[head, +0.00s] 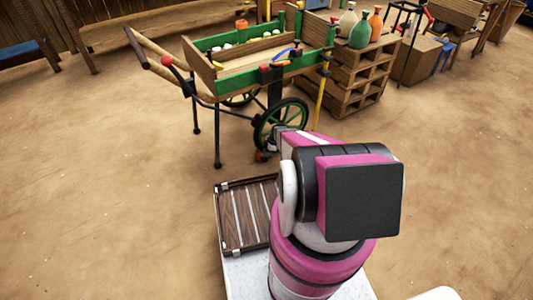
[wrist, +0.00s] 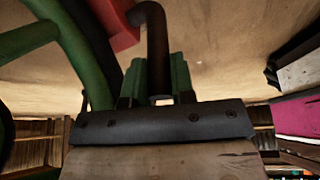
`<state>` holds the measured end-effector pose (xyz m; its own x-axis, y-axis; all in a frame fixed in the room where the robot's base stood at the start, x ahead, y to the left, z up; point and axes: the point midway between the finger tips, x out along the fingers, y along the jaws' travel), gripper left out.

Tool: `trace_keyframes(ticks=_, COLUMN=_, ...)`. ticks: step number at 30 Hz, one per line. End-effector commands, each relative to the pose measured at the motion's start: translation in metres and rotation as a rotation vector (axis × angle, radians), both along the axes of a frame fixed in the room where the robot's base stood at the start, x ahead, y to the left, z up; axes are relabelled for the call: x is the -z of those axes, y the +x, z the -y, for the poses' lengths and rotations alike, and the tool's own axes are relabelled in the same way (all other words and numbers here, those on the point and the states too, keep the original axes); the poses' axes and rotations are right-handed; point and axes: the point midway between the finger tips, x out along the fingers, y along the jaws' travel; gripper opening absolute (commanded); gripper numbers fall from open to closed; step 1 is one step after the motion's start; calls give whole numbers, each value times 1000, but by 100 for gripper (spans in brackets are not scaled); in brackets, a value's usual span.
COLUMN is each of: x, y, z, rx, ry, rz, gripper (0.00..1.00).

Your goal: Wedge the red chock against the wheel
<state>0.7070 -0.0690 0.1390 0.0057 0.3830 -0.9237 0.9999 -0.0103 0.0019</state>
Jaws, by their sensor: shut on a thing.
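The red chock (head: 260,156) is on the sand at the foot of the cart's near green wheel (head: 266,128). In the wrist view the red chock (wrist: 122,22) lies right beside the dark tyre of the green wheel (wrist: 78,45); I cannot tell whether they touch. A dark bent handle rises from the chock. My gripper (wrist: 158,78) is shut on this handle, its green fingers on either side. In the head view my arm hides the gripper and part of the wheel's right side.
The green and wooden cart (head: 262,62) carries goods and stands on dark legs at its left. Wooden crates (head: 350,75) with vases (head: 361,32) stand just to its right. The sandy floor left of the cart is open.

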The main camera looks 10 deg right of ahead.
Motion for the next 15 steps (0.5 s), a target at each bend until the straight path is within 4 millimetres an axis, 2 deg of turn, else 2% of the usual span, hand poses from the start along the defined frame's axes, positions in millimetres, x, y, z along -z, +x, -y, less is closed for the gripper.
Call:
trace_keyframes(ticks=1, x=1, y=1, z=0, rx=0, ry=-1, rz=1, gripper=0)
trace_keyframes(ticks=2, x=2, y=1, z=0, rx=0, ry=-1, rz=1, gripper=33)
trace_keyframes(ticks=3, x=2, y=1, z=0, rx=0, ry=-1, rz=1, gripper=46)
trace_keyframes(ticks=4, x=2, y=1, z=0, rx=0, ry=-1, rz=1, gripper=53)
trace_keyframes(ticks=15, x=-1, y=1, z=1, rx=0, ry=-1, rz=0, gripper=53)
